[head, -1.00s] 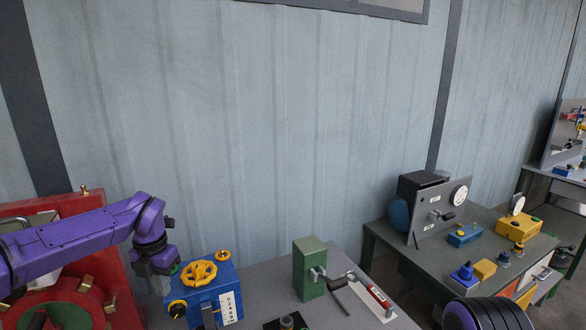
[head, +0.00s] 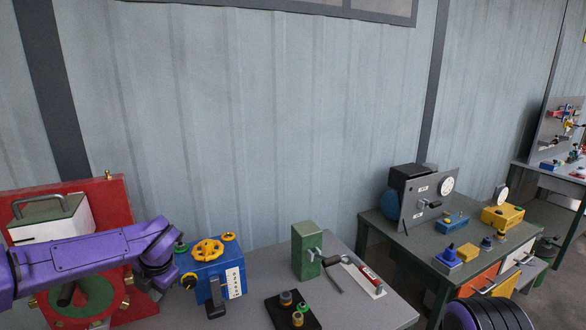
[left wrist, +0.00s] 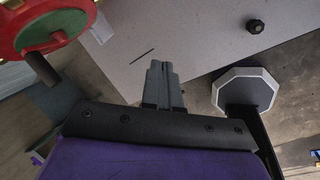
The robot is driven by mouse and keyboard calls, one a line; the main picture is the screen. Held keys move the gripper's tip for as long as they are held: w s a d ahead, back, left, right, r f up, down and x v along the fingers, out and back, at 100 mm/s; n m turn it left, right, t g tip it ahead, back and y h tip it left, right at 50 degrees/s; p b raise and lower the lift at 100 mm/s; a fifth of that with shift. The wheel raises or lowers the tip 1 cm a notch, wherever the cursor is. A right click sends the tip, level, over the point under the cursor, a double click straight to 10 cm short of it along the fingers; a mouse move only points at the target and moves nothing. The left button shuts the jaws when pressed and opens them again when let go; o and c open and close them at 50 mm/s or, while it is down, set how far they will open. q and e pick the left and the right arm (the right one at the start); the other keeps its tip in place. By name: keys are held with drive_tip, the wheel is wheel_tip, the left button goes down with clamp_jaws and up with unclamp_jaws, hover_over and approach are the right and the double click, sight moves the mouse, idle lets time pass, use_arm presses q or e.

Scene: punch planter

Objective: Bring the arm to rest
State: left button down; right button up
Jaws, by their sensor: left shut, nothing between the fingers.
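My left arm comes in from the left in the head view, bent downward at the wrist in front of the red panel. Its fingertips are hidden in that view. In the left wrist view my left gripper (left wrist: 162,72) is shut and empty, with its two grey fingers together. It points over the edge of the grey table (left wrist: 180,30) and touches nothing that I can see. In the head view my right gripper is not seen; only a dark ribbed part with purple shows at the bottom right.
A red panel (head: 128,215) with a green ring stands at the left. A blue box (head: 222,278) with yellow knobs, a green block (head: 306,250) with a crank and a black plate (head: 283,312) stand on the table. A green workbench (head: 400,243) is at the right.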

use_arm(q)
drive_tip(key=s+d+f+m+t+b, duration=0.1)
drive_tip(key=s+f+m, duration=0.3)
drive_tip(key=f, duration=0.4)
drive_tip(key=s+d+f+m+t+y+b, duration=0.1)
drive_tip(key=s+d+f+m+t+b, duration=0.1)
drive_tip(key=f+m, duration=0.4)
drive_tip(key=s+d+f+m+t+b, duration=0.1)
drive_tip(key=s+f+m, duration=0.4)
drive_tip(key=f, duration=0.7)
drive_tip(key=shift+s+d+f+t+y+b, duration=0.2)
drive_tip(key=shift+s+d+t+y+b, duration=0.2)
drive_tip(key=shift+s+d+b, duration=0.7)
drive_tip(key=s+a+f+m+g+b, duration=0.1)
drive_tip(key=s+f+m+b, duration=0.1)
drive_tip(key=s+f, duration=0.3)
drive_tip(key=s+a+f+m+g+h+b, duration=0.1)
drive_tip(key=s+f+m+b, duration=0.2)
drive_tip(key=s, duration=0.8)
drive_tip(key=s+a+f+m+g+h+b, duration=0.1)
drive_tip(key=s+f+m+b, duration=0.2)
drive_tip(key=s+f+m, duration=0.2)
drive_tip(key=s+f, duration=0.2)
drive_tip(key=s, duration=0.2)
drive_tip(key=shift+f, duration=0.35)
